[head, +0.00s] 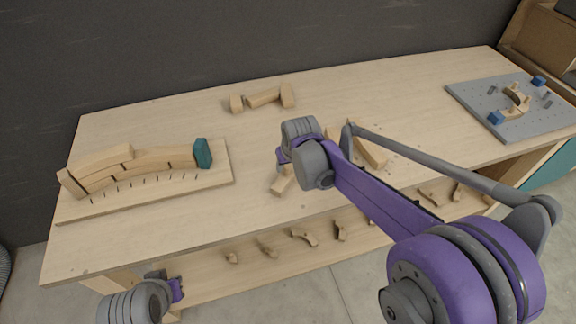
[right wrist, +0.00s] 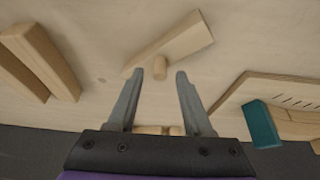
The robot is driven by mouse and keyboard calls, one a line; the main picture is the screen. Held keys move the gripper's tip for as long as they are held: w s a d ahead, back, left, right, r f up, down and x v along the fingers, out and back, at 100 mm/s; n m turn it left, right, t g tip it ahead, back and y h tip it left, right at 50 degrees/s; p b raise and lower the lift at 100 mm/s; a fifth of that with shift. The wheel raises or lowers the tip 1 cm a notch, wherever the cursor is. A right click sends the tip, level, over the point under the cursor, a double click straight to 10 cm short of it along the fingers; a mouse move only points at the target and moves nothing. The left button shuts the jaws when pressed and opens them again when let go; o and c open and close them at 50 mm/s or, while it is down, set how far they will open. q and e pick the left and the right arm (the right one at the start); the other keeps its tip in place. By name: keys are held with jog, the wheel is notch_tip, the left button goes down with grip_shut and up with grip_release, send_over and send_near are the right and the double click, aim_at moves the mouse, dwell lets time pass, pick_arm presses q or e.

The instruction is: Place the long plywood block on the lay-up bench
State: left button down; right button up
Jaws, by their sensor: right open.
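Several pale wooden blocks lie on the bench (head: 200,120); I cannot tell for sure which is the long plywood block. In the right wrist view, a long tapered block (right wrist: 182,42) lies just beyond the fingertips, with a small round-ended piece (right wrist: 160,67) beside it, between the tips. Two long blocks (right wrist: 48,60) lie side by side at left; they show partly behind my arm in the head view (head: 371,154). My right gripper (right wrist: 160,73) is open and empty above the bench. My left gripper (head: 174,290) is low at the bench's front left edge, its fingers unclear.
A board (head: 215,178) at left bears a curved wooden lamination and a teal block (head: 203,153). Wooden pieces (head: 263,98) lie at the back. A grey perforated plate (head: 515,120) with blue clamps is at right. A lower shelf (head: 205,280) holds small offcuts.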

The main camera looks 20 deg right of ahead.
jog(key=v, duration=1.1)
jog(key=s+d+f, duration=0.1)
jog(key=s+f, duration=0.3)
jog(key=s, duration=0.6)
jog(key=s+d+f+t, duration=0.1)
jog(key=s+f, duration=0.4)
jog(key=s, duration=0.5)
jog(key=shift+s+d+p, duration=0.15)
jog(key=shift+s+p, duration=0.05)
jog(key=shift+p, duration=0.15)
